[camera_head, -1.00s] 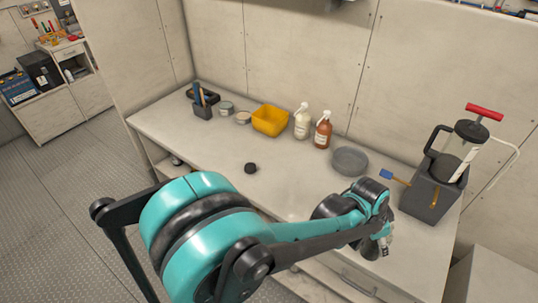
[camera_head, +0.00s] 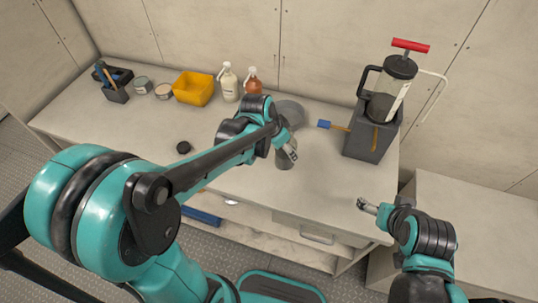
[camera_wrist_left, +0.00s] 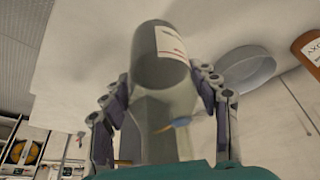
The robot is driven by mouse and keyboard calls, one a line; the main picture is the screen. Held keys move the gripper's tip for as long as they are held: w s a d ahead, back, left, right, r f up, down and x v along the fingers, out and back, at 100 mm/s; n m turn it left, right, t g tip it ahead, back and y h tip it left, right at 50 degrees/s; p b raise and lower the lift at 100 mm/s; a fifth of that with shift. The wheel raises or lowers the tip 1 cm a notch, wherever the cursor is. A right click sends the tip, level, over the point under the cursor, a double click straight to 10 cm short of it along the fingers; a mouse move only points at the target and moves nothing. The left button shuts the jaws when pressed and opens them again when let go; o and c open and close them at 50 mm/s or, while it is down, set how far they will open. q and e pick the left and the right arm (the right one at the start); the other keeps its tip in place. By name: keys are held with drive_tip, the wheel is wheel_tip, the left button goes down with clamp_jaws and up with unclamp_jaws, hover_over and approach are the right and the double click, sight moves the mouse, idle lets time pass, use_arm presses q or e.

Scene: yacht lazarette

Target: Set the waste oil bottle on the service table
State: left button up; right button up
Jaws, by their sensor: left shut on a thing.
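The waste oil bottle, a dark grey cylinder with a white label (camera_wrist_left: 160,60), is between the fingers of my left gripper (camera_wrist_left: 168,100) in the wrist view. In the head view my left gripper (camera_head: 289,150) is shut on the bottle (camera_head: 284,160), mostly behind the gripper, over the front part of the long pale service table (camera_head: 235,185). I cannot tell whether the bottle's base touches the tabletop. My right gripper (camera_head: 367,206) is empty, by the table's front right corner; its opening is too small to judge.
A grey bowl (camera_head: 291,110) sits just behind my left gripper. A pump with red handle (camera_head: 400,72) stands in a grey box (camera_head: 368,140) to the right. A black disc (camera_head: 183,147) lies at left-centre.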

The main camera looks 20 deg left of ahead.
use_arm(q)
drive_tip(key=a+f, duration=0.1)
drive_tip(key=f, duration=0.1)
drive_tip(key=a+f+b, duration=0.1)
drive_tip(key=a+f, duration=0.1)
drive_tip(key=w+a+f+b, duration=0.1)
drive_tip(key=f, duration=0.1)
drive_tip(key=shift+a, duration=0.15)
drive_tip(key=shift+w+f+b, duration=0.1)
drive_tip(key=shift+f+b, duration=0.2)
drive_tip(key=shift+f, duration=0.1)
drive_tip(key=shift+f, duration=0.1)
drive_tip(key=o, duration=1.3)
